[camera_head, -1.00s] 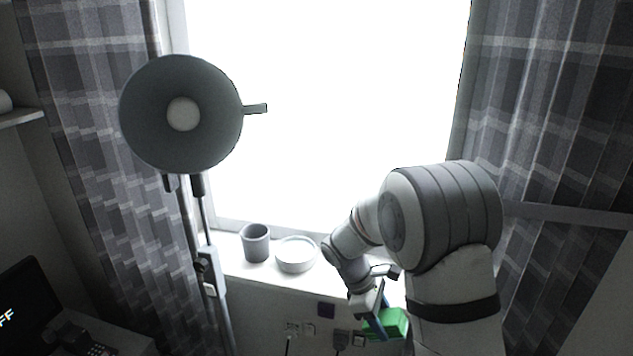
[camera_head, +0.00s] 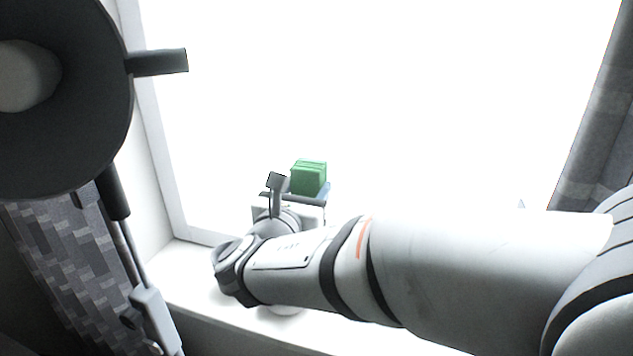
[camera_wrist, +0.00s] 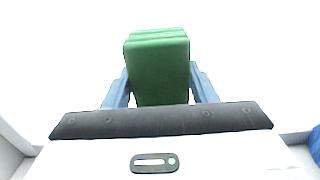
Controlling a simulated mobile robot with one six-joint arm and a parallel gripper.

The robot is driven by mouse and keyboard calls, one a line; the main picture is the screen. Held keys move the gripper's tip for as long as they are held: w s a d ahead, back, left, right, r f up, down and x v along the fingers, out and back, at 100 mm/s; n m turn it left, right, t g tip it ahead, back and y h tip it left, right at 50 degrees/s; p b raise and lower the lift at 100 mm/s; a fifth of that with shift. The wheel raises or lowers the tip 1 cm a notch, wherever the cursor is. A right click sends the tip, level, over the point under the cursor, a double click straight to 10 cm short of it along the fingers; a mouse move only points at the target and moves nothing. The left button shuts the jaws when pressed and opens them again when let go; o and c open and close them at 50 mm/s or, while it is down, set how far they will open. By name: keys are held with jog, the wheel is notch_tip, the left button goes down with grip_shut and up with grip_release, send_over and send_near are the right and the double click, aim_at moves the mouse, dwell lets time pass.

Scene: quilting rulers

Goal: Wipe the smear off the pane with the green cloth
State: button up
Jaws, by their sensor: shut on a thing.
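The green cloth (camera_head: 309,177) is a folded block held up in front of the bright window pane (camera_head: 420,110). My gripper (camera_head: 306,199) is shut on it, with the blue fingers on either side in the wrist view (camera_wrist: 160,82). The cloth (camera_wrist: 160,68) stands out beyond the fingertips. I cannot tell whether it touches the glass. The pane is washed out white, and no smear can be made out on it.
A dark lamp head (camera_head: 95,120) on a stand fills the left side. The white window sill (camera_head: 185,285) runs below my arm, which hides much of it. A plaid curtain (camera_head: 600,140) hangs at the right. A blue thing (camera_wrist: 315,145) shows at the wrist view's right edge.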

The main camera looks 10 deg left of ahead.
jog(key=shift+r, duration=0.15)
jog(key=shift+w+d+b, duration=0.2)
jog(key=shift+w+b, duration=0.05)
jog(key=shift+w, duration=1.05)
jog(key=shift+w+d+b, duration=0.15)
jog(key=shift+w+b, duration=0.05)
jog(key=shift+w, duration=1.1)
jog(key=shift+w, duration=0.75)
jog(key=shift+d, duration=0.15)
jog(key=shift+s+d, duration=0.1)
jog(key=shift+d, duration=0.6)
jog(key=shift+a, duration=0.15)
jog(key=shift+w+a, duration=0.2)
jog(key=shift+a, duration=1)
